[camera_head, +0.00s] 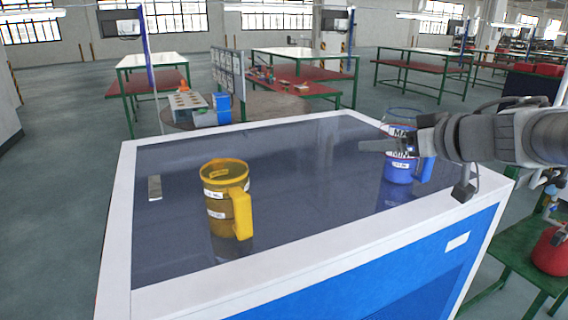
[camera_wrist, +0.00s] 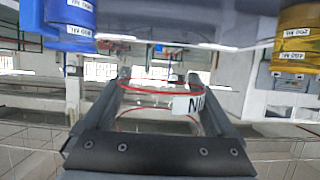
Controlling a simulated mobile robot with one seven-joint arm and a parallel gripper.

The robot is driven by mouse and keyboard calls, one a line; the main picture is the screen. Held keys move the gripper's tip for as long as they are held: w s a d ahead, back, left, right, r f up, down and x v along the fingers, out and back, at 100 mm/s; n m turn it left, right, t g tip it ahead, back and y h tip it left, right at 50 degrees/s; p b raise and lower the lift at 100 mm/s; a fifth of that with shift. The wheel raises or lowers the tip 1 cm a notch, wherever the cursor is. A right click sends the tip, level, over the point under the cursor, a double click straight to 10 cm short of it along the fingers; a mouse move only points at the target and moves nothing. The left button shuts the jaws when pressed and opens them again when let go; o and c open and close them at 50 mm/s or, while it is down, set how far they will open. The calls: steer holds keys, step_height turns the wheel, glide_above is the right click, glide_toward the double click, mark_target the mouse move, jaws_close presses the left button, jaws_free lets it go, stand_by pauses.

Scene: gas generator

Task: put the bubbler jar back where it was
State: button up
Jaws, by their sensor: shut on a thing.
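The bubbler jar is clear glass with red rings and white MAX and MIN labels (camera_head: 402,133). In the head view it is at the table's right side and overlaps a blue mug-like container. My gripper (camera_head: 385,143) reaches in from the right and is shut on the jar. In the wrist view, the jar (camera_wrist: 150,87) sits between the two fingers (camera_wrist: 159,80), with part of its label showing. The fingers hide part of the jar in the head view. I cannot tell whether its base touches the table.
The blue container (camera_head: 398,172) stands on the dark tabletop (camera_head: 310,165) beside or behind the jar. A yellow handled container (camera_head: 222,185) stands left of centre. A small pale strip (camera_head: 155,188) lies near the left edge. The middle of the tabletop is clear.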

steer(key=shift+d+f, duration=0.3)
steer(key=shift+d, duration=0.1)
steer(key=shift+w+f+b, duration=0.1)
steer(key=shift+f+b, duration=0.15)
steer(key=shift+b, duration=0.05)
steer(key=w+a+f+b, duration=0.1)
steer(key=w+a+f, duration=0.1)
steer(key=w+a+f+b, duration=0.2)
steer(key=w+a, duration=0.1)
steer(key=w+a+f+b, duration=0.1)
steer(key=w+a+f, duration=0.1)
steer(key=a, duration=0.1)
steer(key=shift+w+a+f+b, duration=0.15)
steer(key=shift+a+f+b, duration=0.1)
steer(key=shift+b, duration=0.15)
steer(key=shift+f+b, duration=1.5)
steer(key=shift+f, duration=0.45)
steer(key=shift+f, duration=0.2)
steer(key=o, duration=1.5)
steer(key=shift+c, duration=0.2)
steer(key=shift+r, duration=0.1)
